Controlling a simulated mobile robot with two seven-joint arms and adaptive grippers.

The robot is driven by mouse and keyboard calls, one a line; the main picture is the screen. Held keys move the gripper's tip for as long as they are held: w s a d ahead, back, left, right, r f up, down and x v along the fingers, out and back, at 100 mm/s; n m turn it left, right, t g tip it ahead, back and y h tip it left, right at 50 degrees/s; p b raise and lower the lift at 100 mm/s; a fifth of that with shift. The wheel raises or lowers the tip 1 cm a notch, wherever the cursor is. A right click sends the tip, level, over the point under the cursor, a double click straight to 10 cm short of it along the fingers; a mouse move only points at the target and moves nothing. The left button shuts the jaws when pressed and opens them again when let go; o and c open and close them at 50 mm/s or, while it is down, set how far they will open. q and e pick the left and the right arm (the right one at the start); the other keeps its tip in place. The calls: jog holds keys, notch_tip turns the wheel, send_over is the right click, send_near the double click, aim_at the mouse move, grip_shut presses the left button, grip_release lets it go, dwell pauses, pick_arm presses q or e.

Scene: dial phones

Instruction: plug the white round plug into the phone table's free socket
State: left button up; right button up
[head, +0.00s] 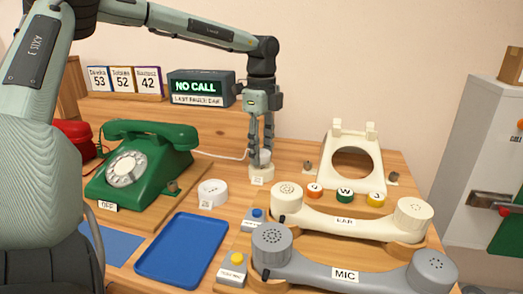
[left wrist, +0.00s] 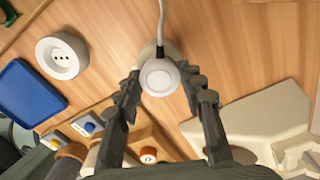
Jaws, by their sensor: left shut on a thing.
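The white round plug (left wrist: 157,77) is between the fingers of my left gripper (head: 260,152), which is shut on it. A pale cord (head: 228,156) runs from the plug toward the left in the head view. Directly below the plug is a cream round base (head: 261,175) with a small label. I cannot tell whether the plug still touches this base. A white round socket (head: 212,190) stands on the table to the left of the gripper. The left wrist view shows its dark holes facing up (left wrist: 62,56), with nothing in them. My right gripper is not in view.
A green dial phone (head: 150,165) stands left of the socket and a blue tray (head: 182,250) in front. Cream (head: 350,216) and grey (head: 345,272) handsets lie at the front right. A cream phone body (head: 352,170) stands behind them. Bare wood separates plug and socket.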

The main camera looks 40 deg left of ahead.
pick_arm(q)
jog(key=shift+f+b, duration=0.7)
jog(key=o, duration=1.1)
notch_tip(320, 180, up, 12)
jog(key=shift+r, duration=0.1)
jog(key=shift+w, duration=0.1)
dwell(0.4)
